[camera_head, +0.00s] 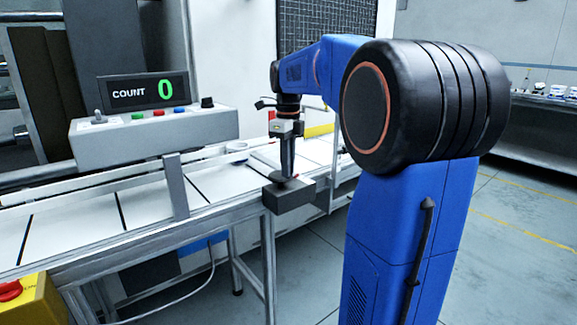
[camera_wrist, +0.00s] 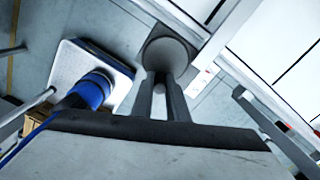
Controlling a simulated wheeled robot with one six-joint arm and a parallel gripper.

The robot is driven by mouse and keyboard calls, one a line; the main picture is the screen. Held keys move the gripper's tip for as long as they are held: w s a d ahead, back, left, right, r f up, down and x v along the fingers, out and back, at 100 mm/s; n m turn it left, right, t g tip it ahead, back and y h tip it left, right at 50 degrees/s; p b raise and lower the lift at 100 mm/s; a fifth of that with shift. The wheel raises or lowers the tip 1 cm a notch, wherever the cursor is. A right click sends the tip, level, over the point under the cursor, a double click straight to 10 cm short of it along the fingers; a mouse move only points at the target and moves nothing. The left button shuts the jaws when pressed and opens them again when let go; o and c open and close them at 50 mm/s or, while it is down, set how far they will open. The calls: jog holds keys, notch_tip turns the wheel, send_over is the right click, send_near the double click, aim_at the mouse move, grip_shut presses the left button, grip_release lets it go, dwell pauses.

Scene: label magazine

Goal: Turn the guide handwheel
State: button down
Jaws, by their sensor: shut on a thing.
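The guide handwheel is a round grey disc (camera_wrist: 168,52) in the wrist view, with a small lighter knob between my finger tips. In the head view a dark grey block (camera_head: 290,196) stands at the conveyor's near edge, and the wheel on its top is mostly hidden by my fingers. My gripper (camera_head: 286,177) points straight down onto the top of this block. In the wrist view my gripper (camera_wrist: 160,88) has its two fingers close together at the wheel, shut on its small knob. The knob's exact shape is too small to tell.
The conveyor (camera_head: 80,222) with dark cross lines runs behind the block, with guide rails and an upright post (camera_head: 176,186). A count panel (camera_head: 143,93) reads 0. A yellow box (camera_head: 38,302) with a red button stands at lower left. Open floor (camera_head: 520,215) lies at right.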

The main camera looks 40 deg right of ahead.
jog(key=shift+a, duration=0.1)
dwell(0.3)
jog(key=c, duration=1.7)
grip_release()
notch_tip(320, 180, up, 17)
jog(key=shift+r, duration=0.2)
jog(key=s+a+f+n+t, duration=0.2)
jog(key=s+a+f+n, duration=1.05)
jog(key=n, duration=0.25)
jog(key=s+a+f+n+t, duration=0.1)
jog(key=s+a+f+n, duration=0.1)
jog(key=s+f+n, duration=0.2)
jog(key=s+a+f+n+t, duration=0.1)
jog(key=s+f+n, duration=0.3)
jog(key=f, duration=0.5)
jog(key=s+a+f+n, duration=0.2)
jog(key=s+f+n, duration=0.2)
jog(key=f+n, duration=0.3)
jog(key=shift+s+a+n+t, duration=0.3)
jog(key=shift+s+t, duration=0.1)
